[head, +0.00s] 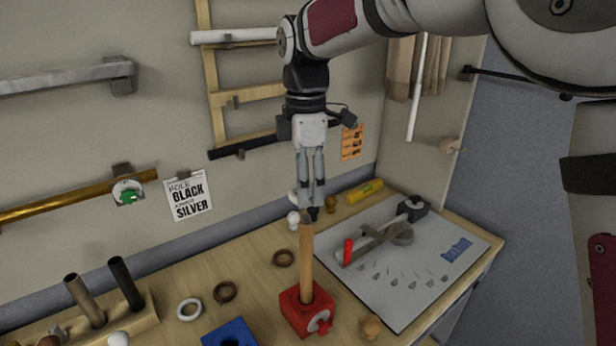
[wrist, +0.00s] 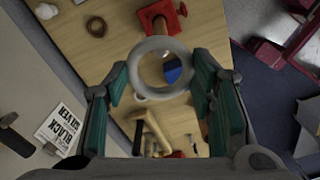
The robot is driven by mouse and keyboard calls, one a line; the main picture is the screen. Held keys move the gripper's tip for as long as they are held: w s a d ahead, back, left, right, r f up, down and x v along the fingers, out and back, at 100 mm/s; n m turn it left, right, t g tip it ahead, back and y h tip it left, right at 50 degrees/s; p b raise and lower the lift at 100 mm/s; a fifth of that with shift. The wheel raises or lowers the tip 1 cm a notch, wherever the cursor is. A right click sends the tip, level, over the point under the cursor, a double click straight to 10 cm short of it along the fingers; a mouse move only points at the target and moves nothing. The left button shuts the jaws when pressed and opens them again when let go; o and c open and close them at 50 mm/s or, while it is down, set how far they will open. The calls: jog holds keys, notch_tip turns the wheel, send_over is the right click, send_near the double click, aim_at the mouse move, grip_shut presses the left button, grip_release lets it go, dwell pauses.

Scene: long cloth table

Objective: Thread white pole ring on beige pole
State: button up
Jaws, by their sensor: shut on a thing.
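My gripper (head: 312,208) points down and is shut. In the wrist view, a pale grey-white ring (wrist: 137,70) sits between its fingertips, with its hole open to the camera. In the head view the held ring is hard to make out at the fingertips. The beige pole (head: 306,262) stands upright in a red base (head: 300,310). In the head view the fingertips appear just above the pole's top; the depth gap is unclear. In the wrist view the red base (wrist: 173,18) lies beyond the ring's upper edge, and a blue block (wrist: 172,71) shows through the hole.
Another white ring (head: 180,312) and brown rings (head: 283,258) lie on the table. A blue block (head: 229,334) is at the front. A wooden rack with two poles (head: 88,303) stands at left. A grey board (head: 440,262) with tools lies at right.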

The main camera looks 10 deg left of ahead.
aim_at(306, 217)
jog(key=shift+f+b, duration=0.95)
jog(key=shift+f, duration=3.05)
jog(key=o, duration=1)
notch_tip(306, 217, up, 12)
